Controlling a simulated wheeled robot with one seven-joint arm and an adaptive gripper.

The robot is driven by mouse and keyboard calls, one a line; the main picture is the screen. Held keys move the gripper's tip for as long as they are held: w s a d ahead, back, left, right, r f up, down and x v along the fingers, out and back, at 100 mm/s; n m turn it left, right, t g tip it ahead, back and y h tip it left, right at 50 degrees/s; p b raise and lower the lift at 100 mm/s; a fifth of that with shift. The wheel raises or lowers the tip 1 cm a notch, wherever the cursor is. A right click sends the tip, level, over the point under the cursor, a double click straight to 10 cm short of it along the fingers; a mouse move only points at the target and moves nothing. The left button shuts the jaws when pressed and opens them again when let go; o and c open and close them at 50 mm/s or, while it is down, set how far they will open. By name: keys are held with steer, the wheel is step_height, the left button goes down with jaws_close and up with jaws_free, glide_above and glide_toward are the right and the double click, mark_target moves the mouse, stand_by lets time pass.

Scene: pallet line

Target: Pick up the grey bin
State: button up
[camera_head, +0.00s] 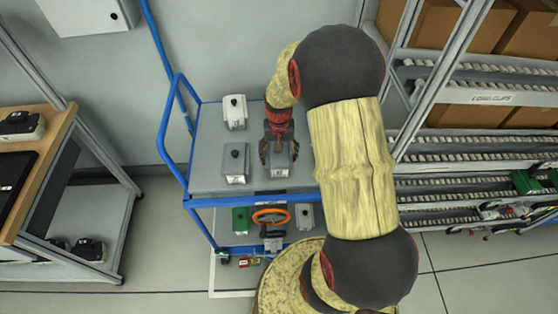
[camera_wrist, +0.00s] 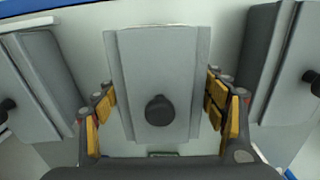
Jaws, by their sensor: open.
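A grey bin (camera_wrist: 158,60) with a round black knob lies in the middle of the wrist view. My gripper (camera_wrist: 163,112) is open, with its yellow-padded fingers on either side of this bin. A clear gap on each side is hard to judge. In the head view the gripper (camera_head: 279,148) is over the same bin (camera_head: 279,169) on the top shelf of the blue-framed cart (camera_head: 207,180), hiding much of it. A second grey bin (camera_head: 236,162) stands just left of it. A paler bin (camera_head: 234,112) stands behind that one.
The cart has a blue rail (camera_head: 174,125) at its left and a lower shelf with a green bin (camera_head: 241,220) and an orange ring (camera_head: 271,216). A wooden-topped bench (camera_head: 50,125) is at left. A roller rack (camera_head: 470,140) with cartons stands at right.

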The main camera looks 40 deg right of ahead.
steer(key=shift+c, duration=0.2)
steer(key=shift+r, duration=0.1)
steer(key=c, duration=1.4)
